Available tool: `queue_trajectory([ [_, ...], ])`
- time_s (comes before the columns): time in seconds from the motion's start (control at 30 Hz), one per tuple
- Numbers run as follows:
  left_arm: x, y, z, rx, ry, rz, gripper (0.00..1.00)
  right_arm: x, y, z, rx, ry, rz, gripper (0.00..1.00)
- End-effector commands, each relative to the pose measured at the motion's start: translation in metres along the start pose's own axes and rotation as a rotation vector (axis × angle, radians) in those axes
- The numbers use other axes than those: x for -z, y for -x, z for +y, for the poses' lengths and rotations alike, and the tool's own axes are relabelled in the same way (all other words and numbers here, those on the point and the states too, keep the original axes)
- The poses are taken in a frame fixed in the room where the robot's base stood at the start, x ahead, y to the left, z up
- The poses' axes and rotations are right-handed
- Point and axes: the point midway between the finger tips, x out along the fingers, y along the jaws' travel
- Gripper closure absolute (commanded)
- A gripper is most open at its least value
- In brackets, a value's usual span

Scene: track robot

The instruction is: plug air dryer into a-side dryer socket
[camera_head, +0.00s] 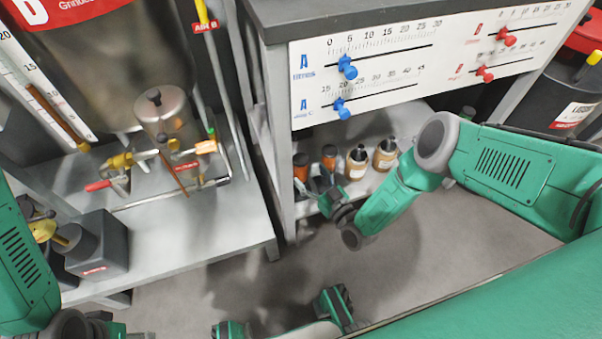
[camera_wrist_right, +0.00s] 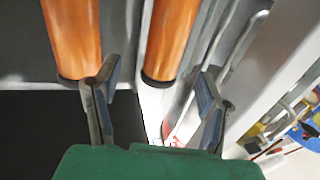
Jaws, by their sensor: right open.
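Two orange cylinders, likely air dryers, stand on the lower shelf under the scale panel, one at the left (camera_head: 301,166) and one beside it (camera_head: 329,157). In the right wrist view they show large, the left cylinder (camera_wrist_right: 75,38) and the right cylinder (camera_wrist_right: 172,38), each with a dark end. My right gripper (camera_head: 326,195) is open in front of them. In the right wrist view its fingers (camera_wrist_right: 158,82) are spread and empty, the right cylinder beyond the gap between them. I cannot make out the A-side dryer socket.
Two brown bottles (camera_head: 385,154) stand right of the orange cylinders. The white panel (camera_head: 385,68) with blue and red sliders hangs above them, and the shelf post (camera_head: 284,150) is close on the left. A metal tank apparatus (camera_head: 165,112) stands on the left bench.

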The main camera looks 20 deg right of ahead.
Motion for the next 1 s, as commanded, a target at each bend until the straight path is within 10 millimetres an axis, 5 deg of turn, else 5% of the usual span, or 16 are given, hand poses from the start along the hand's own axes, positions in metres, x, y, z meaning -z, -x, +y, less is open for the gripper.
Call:
queue_trajectory([
  [0.4, -0.001, -0.025, 0.0, 0.0, 0.0, 0.001, 0.42, -0.002, -0.051, -0.001, 0.0, 0.001, 0.001, 0.36],
  [0.67, -0.001, -0.024, 0.0, 0.0, 0.0, 0.001, 0.42, -0.001, -0.053, 0.001, 0.001, -0.001, 0.0, 0.36],
  [0.83, -0.001, -0.024, 0.0, 0.0, 0.0, 0.001, 0.42, -0.001, -0.053, 0.0, 0.001, 0.0, -0.001, 0.96],
  [1.0, -0.001, -0.024, 0.0, 0.0, 0.0, 0.001, 0.42, -0.001, -0.053, -0.001, 0.001, 0.001, 0.0, 0.97],
])
